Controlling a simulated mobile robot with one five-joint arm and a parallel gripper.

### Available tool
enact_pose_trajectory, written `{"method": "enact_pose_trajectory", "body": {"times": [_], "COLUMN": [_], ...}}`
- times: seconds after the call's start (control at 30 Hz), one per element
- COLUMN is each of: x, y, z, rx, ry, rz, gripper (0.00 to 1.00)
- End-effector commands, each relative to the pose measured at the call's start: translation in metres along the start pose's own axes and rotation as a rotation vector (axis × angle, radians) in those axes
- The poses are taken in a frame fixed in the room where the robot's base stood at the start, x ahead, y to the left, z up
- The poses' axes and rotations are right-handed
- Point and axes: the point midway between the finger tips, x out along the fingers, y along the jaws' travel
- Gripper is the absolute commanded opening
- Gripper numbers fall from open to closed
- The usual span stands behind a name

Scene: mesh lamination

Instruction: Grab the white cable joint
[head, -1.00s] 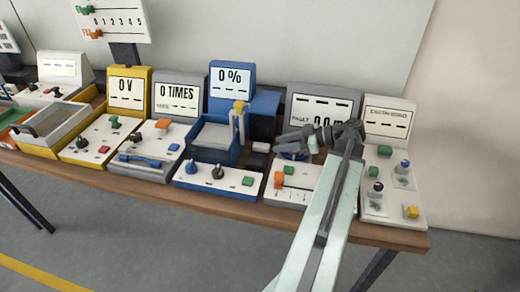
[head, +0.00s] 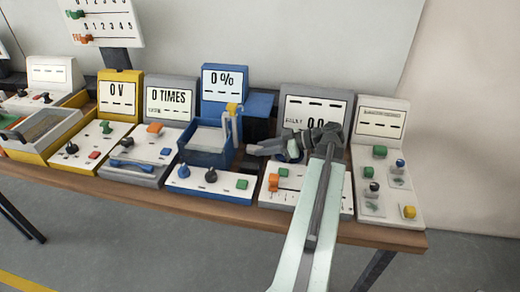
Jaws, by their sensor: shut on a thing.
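My gripper (head: 262,148) reaches left in front of the grey fault-meter station (head: 318,100), just right of the blue station's tray (head: 206,155). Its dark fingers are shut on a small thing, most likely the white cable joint. The fingers cover that thing, so its shape and colour do not show clearly. My forearm crosses the fault-meter station and hides part of its screen and panel.
The blue station with the "0 %" screen (head: 223,82) stands left of my gripper. A white panel with several knobs (head: 381,180) stands on the right. Grey and yellow stations fill the left of the wooden bench (head: 150,192). Floor is free in front.

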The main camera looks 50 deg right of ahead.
Motion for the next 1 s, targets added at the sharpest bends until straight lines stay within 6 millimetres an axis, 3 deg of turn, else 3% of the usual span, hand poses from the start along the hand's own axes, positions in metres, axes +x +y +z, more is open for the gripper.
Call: {"method": "enact_pose_trajectory", "body": {"times": [0.37, 0.8, 1.0], "x": [-0.015, -0.058, -0.068], "y": [0.000, 0.000, 0.000], "z": [-0.036, -0.142, -0.167], "rx": [0.000, -0.001, -0.001], "ry": [0.000, 0.000, 0.000], "rz": [-0.001, -0.002, -0.002], "gripper": [0.00, 0.00, 0.00]}}
